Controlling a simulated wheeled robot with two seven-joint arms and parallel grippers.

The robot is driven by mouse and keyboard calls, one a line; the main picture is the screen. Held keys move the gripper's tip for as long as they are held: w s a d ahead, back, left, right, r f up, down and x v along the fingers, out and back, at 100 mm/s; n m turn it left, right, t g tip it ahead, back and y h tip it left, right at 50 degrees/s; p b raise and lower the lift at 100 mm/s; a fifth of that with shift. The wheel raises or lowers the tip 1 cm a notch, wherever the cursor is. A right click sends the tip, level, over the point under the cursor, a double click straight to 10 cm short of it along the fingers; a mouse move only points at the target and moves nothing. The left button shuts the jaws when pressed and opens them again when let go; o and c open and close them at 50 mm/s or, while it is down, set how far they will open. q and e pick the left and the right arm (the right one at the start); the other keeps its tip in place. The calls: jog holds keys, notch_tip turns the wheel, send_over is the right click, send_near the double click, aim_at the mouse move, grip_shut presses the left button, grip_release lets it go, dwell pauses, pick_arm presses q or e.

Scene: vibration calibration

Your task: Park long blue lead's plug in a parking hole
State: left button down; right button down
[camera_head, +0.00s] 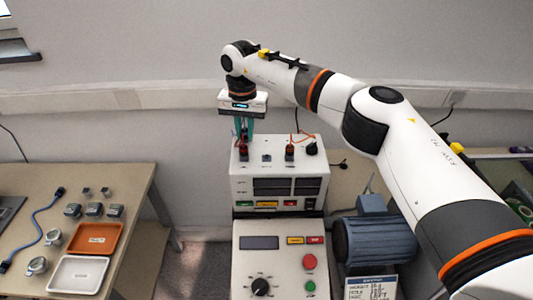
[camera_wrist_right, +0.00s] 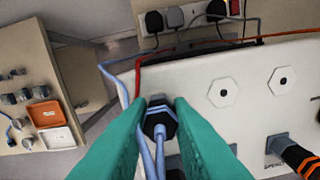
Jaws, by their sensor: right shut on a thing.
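My right gripper (camera_head: 245,137) points down over the top of the instrument box (camera_head: 279,183). In the right wrist view its green fingers (camera_wrist_right: 158,128) are shut on a dark plug with a blue band (camera_wrist_right: 158,121), with light blue lead (camera_wrist_right: 147,159) running from it. The plug is at the white top panel (camera_wrist_right: 242,127); I cannot tell whether it sits in a hole. Two white hexagonal fittings with dark holes, one nearer (camera_wrist_right: 223,92) and one farther right (camera_wrist_right: 282,81), are empty. My left gripper is not in view.
A plug with an orange band (camera_wrist_right: 299,158) stands on the panel at right. A power strip (camera_wrist_right: 185,18) with plugs lies behind the box. The left table (camera_head: 130,186) holds an orange tray (camera_head: 95,239), a white tray (camera_head: 79,273) and another blue cable (camera_head: 37,221). A blue motor (camera_head: 373,241) stands at right.

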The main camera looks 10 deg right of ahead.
aim_at(245, 130)
jog(key=shift+s+f, duration=0.1)
jog(key=shift+f, duration=0.1)
jog(key=c, duration=1.2)
grip_release()
jog(key=shift+c, duration=0.2)
jog(key=shift+r, duration=0.2)
jog(key=shift+r+p, duration=1.5)
jog(key=shift+r, duration=0.9)
